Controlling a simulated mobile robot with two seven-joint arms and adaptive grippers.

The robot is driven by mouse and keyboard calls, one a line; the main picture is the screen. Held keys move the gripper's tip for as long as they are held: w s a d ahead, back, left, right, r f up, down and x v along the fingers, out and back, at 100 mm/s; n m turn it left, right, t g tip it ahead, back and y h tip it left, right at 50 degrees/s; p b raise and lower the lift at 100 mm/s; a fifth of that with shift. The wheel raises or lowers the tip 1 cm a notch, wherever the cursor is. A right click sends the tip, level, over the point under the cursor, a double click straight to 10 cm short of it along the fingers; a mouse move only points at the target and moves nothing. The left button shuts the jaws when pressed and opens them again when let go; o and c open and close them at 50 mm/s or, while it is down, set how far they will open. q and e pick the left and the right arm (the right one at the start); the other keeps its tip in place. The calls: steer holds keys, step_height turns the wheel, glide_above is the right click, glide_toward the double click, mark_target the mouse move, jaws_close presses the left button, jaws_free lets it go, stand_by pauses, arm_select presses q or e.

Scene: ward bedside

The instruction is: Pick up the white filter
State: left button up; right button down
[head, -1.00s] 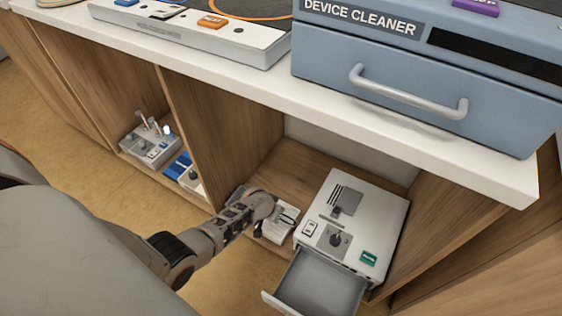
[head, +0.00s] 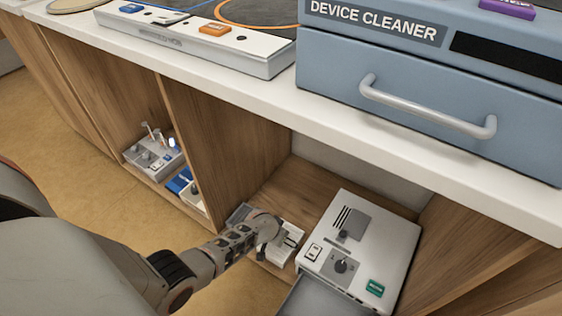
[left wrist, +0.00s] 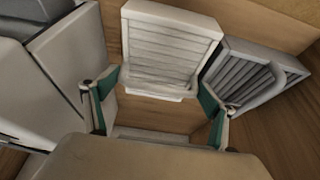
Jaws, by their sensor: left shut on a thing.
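The white filter (left wrist: 170,48) is a slatted, framed panel in the left wrist view. It lies between the two teal-padded fingers of my left gripper (left wrist: 158,82), which is shut on it. In the head view my left gripper (head: 282,236) reaches into the open lower shelf, and the white filter (head: 281,254) is partly hidden by it. I cannot tell whether the filter is clear of the shelf floor. My right gripper is not in view.
A grey slatted filter (left wrist: 250,82) sits close on the right in the left wrist view. A white device (head: 365,240) with a pulled-out drawer (head: 318,298) stands right of my gripper. A wooden divider (head: 225,135) and white countertop (head: 345,120) bound the shelf.

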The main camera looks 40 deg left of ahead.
arm_select(q)
steer(key=shift+w+r+p, duration=0.1)
steer(key=shift+r+p, duration=0.2)
steer(key=shift+r, duration=0.15)
steer(key=shift+w+r+p, duration=0.25)
steer(key=shift+r+p, duration=0.35)
steer(key=shift+r, duration=0.6)
step_height(320, 180, up, 17)
steer(key=p, duration=0.9)
steer(key=shift+s+f, duration=0.15)
steer(key=shift+s, duration=0.2)
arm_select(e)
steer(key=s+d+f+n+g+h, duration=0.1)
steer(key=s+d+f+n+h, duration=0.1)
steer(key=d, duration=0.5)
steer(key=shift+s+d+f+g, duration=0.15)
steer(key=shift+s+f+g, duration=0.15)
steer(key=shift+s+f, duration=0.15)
